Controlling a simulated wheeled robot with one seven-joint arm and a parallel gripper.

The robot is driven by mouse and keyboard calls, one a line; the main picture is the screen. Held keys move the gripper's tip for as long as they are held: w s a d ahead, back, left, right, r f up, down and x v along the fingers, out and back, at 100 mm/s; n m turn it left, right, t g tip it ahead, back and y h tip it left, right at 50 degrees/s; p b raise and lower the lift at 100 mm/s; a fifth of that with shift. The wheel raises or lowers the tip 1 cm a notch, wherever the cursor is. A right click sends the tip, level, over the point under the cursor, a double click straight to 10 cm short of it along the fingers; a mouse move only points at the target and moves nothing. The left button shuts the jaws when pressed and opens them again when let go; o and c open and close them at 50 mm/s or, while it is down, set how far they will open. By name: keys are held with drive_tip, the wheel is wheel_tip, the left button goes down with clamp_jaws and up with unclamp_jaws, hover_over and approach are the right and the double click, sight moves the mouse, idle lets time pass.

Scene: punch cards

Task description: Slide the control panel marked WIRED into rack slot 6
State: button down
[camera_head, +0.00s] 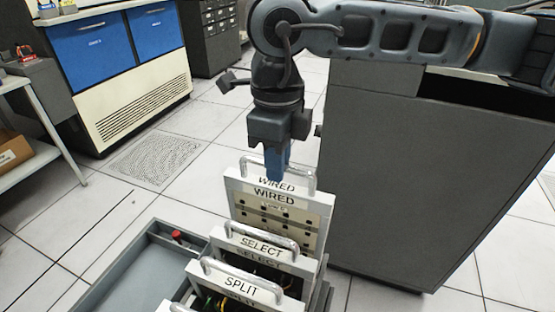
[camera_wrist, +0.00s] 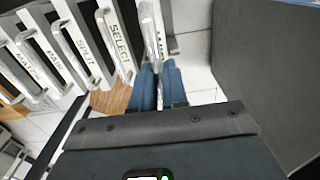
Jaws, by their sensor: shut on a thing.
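The WIRED control panel (camera_head: 281,207) is a pale upright plate with a white top, a metal handle and rows of dark holes on its face. My gripper (camera_head: 278,176) is shut on its handle from above. In the wrist view, my blue fingers (camera_wrist: 158,78) close on the handle, and the panel's top (camera_wrist: 168,28) shows beside it. The panel stands behind the SELECT panel (camera_head: 262,244) and shows well above it. Its lower edge is hidden, so I cannot tell how deep it sits. Slot numbers are not visible.
The SPLIT panel (camera_head: 241,284) and others stand in a row in front. A grey tray (camera_head: 128,275) with a small red object lies left of the row. A tall dark grey cabinet (camera_head: 395,180) stands close on the right. Blue-and-cream cabinets are at the back left.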

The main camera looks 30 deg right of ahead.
sight(278, 185)
drive_tip(key=shift+f+b, duration=2.75)
drive_tip(key=shift+b, duration=0.05)
drive_tip(key=shift+f, duration=0.1)
drive_tip(key=shift+f+b, duration=1.2)
drive_tip(key=shift+b, duration=0.1)
drive_tip(key=c, duration=1.1)
unclamp_jaws()
drive_tip(key=shift+s+r+p, duration=0.1)
drive_tip(key=shift+r+p, duration=0.45)
drive_tip(key=shift+r, duration=3.35)
